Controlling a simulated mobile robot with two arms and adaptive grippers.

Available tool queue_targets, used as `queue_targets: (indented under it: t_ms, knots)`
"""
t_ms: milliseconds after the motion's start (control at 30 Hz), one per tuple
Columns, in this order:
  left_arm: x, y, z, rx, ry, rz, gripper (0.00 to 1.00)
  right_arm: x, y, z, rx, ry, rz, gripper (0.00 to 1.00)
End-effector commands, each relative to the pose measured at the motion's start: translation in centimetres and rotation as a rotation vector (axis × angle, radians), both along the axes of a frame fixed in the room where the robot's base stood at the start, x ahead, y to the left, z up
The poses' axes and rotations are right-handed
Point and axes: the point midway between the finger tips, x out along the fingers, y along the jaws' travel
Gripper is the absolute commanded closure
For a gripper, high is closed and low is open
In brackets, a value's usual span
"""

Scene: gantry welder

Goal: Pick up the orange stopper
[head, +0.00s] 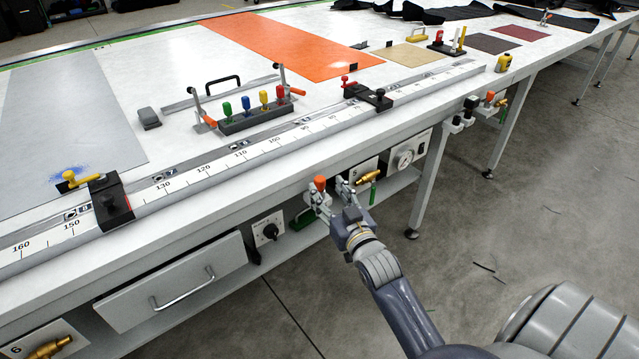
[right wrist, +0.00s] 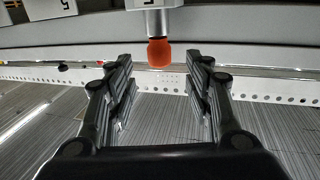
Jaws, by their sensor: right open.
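In the right wrist view the orange stopper (right wrist: 160,53) is a short rounded cap on the end of a pale metal cylinder. My right gripper (head: 331,190) is open and empty below the bench top's front edge. In the right wrist view the fingers (right wrist: 160,78) stand on either side of the line to the stopper, with a gap to each side; I see no contact. My left gripper is not in view.
A measuring rail (head: 205,172) runs along the bench's front edge. A rack of coloured handles (head: 253,118) stands behind it. A pressure gauge (head: 404,160), a brass fitting (head: 367,178) and a drawer (head: 172,283) are close by below the top.

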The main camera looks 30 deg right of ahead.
Motion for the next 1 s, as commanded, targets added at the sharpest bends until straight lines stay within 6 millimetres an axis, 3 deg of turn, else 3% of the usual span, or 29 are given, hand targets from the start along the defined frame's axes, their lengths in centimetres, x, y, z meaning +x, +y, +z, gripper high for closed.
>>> queue_targets:
  t_ms: [167,467,767,933,1000]
  knots:
    - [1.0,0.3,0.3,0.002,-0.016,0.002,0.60,1.3,-0.2,0.1,0.000,0.000,0.000,0.53]
    - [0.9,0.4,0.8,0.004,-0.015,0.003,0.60,5.2,-1.0,-0.1,-0.001,0.001,0.000,0.53]
    - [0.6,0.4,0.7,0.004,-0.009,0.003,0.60,5.6,-1.0,-0.2,-0.001,0.002,0.001,0.53]
    - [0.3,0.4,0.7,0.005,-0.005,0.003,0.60,5.5,-1.0,-0.2,0.000,0.002,0.001,0.91]
    - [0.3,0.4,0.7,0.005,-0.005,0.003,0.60,5.5,-1.0,-0.2,-0.001,0.002,0.001,0.94]
